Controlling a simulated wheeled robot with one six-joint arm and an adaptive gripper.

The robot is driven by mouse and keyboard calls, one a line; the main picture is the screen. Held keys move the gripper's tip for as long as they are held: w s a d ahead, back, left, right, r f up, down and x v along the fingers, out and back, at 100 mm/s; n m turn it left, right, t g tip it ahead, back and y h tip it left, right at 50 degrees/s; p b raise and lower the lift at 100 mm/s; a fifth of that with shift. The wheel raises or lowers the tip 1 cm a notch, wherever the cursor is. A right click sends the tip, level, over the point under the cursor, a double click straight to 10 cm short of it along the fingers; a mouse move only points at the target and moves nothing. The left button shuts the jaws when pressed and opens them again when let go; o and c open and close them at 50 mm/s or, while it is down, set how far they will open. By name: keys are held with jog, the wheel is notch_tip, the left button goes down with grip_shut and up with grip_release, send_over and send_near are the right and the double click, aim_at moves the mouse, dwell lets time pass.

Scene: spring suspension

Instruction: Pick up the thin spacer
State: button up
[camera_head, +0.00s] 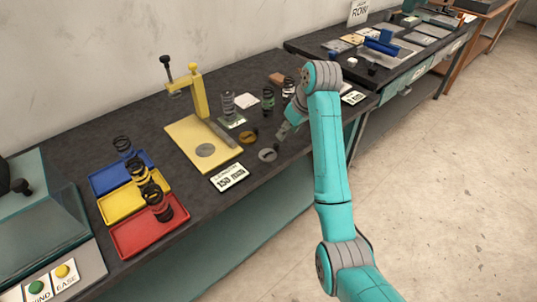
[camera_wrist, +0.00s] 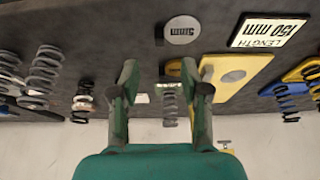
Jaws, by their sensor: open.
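A flat grey disc (camera_head: 267,154) lies on the dark bench near its front edge. In the wrist view it shows a "5mm" label (camera_wrist: 182,30), beyond my fingertips. A brass-coloured disc (camera_head: 248,137) with a dark mark lies just behind it, beside the yellow plate. Which disc is thinner is hard to tell from these views. My gripper (camera_head: 281,134) is above the bench, right of and behind the grey disc. In the wrist view my gripper (camera_wrist: 160,72) has its fingers apart, with nothing held between them.
The yellow press stand (camera_head: 190,140) carries another grey disc (camera_head: 205,150). A "150 mm" sign (camera_head: 229,177) lies left of the loose discs. Upright springs (camera_head: 228,105) stand behind. Blue, yellow and red trays (camera_head: 125,237) with springs are at left.

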send_over(277, 144)
jog(key=s+d, duration=0.1)
jog(key=s, duration=0.1)
jog(key=f, duration=0.4)
jog(key=shift+s+f, duration=0.2)
jog(key=shift+w+x, duration=0.2)
jog(key=shift+x, duration=2.4)
jog(key=shift+d+r, duration=0.1)
grip_shut()
